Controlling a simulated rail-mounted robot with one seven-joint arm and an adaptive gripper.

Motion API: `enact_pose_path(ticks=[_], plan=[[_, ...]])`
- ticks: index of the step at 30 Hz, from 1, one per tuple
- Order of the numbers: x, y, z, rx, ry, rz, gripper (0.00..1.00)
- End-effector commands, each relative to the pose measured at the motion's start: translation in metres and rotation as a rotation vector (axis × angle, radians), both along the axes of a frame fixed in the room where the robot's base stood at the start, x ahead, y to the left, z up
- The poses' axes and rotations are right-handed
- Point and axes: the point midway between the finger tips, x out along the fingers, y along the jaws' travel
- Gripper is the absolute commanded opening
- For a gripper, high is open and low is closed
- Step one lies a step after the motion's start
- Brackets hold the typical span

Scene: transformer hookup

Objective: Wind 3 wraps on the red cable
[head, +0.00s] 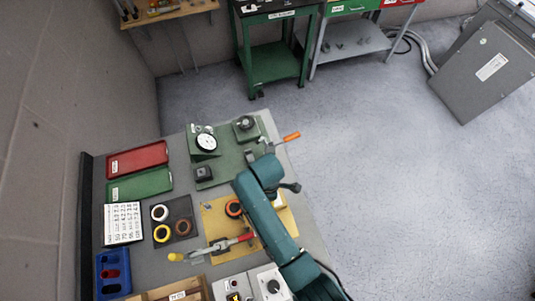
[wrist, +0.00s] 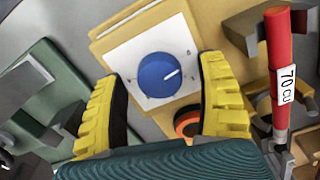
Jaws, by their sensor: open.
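The red cable (wrist: 280,65) shows at the right of the wrist view, with a white "70 CU" label; it also shows on the yellow board in the head view (head: 243,240). An orange-and-black ring (wrist: 187,124) lies near my right finger, apart from the cable. It also shows on the board in the head view (head: 233,208). My gripper (wrist: 160,72) is open and empty, its yellow fingers either side of a blue knob (wrist: 158,75) on a white plate. Whether the fingers touch the knob I cannot tell. My arm hides the gripper in the head view.
White, yellow and brown rolls sit on a black mat (head: 172,212). Red (head: 138,159) and green (head: 140,184) trays lie behind. A gauge (head: 205,141) and a knobbed block (head: 246,128) stand on a green plate. A grey box with a dial (head: 270,286) stands at the front.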

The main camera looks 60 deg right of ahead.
Motion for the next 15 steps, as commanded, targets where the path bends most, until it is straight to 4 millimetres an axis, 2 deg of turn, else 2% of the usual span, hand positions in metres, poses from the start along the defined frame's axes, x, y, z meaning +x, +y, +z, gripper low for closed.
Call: enact_pose_path(ticks=[7,15], plan=[[-0.0001,0.0001,-0.0011,0.0,0.0,0.0,0.73],[-0.0002,0.0001,-0.0009,0.0,0.0,0.0,0.22]])
